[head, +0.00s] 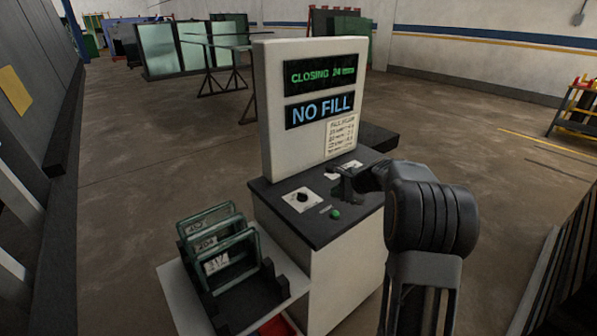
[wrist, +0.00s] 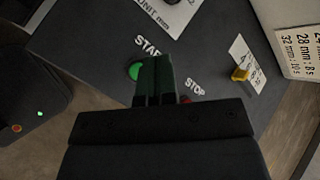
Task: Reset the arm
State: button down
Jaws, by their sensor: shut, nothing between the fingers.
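My gripper (head: 343,188) is shut and empty over the dark control panel (head: 290,222) of the white cabinet. In the wrist view its fingertips (wrist: 155,62) are together beside the green START button (wrist: 134,70) and overlap its right edge. I cannot tell whether they touch it. The green button also shows in the head view (head: 335,213), in front of the gripper. A red button (wrist: 184,99) near the STOP label is mostly hidden behind the gripper. The upper display (head: 320,75) reads "CLOSING" with a number in mm, and the lower display (head: 320,109) reads "NO FILL".
A black dial (head: 302,198) on a white plate sits at the panel's left. A yellow switch (wrist: 240,74) stands right of STOP. Labelled green-framed panes (head: 215,242) stand in a black rack at the front left. The upright display housing (head: 268,120) rises behind the panel.

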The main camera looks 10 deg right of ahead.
jog(key=shift+s+f+n, duration=0.1)
jog(key=shift+f+n, duration=0.05)
jog(key=shift+n, duration=0.45)
jog(key=s+f+n, duration=0.1)
jog(key=s+f+n+g, duration=0.1)
jog(key=s, duration=0.1)
jog(key=s+f+n+g, duration=0.1)
jog(key=shift+s+a+f+h, duration=0.3)
jog(key=shift+s+f, duration=0.05)
jog(key=shift+s, duration=0.05)
jog(key=s+a+r+n+h, duration=0.1)
jog(key=s+a+r+n, duration=0.1)
jog(key=s+n, duration=0.3)
jog(key=s+a+r+n+h, duration=0.2)
jog(key=s+a+n, duration=0.3)
jog(key=s, duration=0.6)
jog(key=s+a+r+n+g+h, duration=0.1)
jog(key=s+a+n, duration=0.3)
jog(key=s, duration=0.4)
jog(key=shift+s+a+r+n+h, duration=0.25)
jog(key=shift+r+n+h, duration=0.15)
jog(key=shift+r+n, duration=0.4)
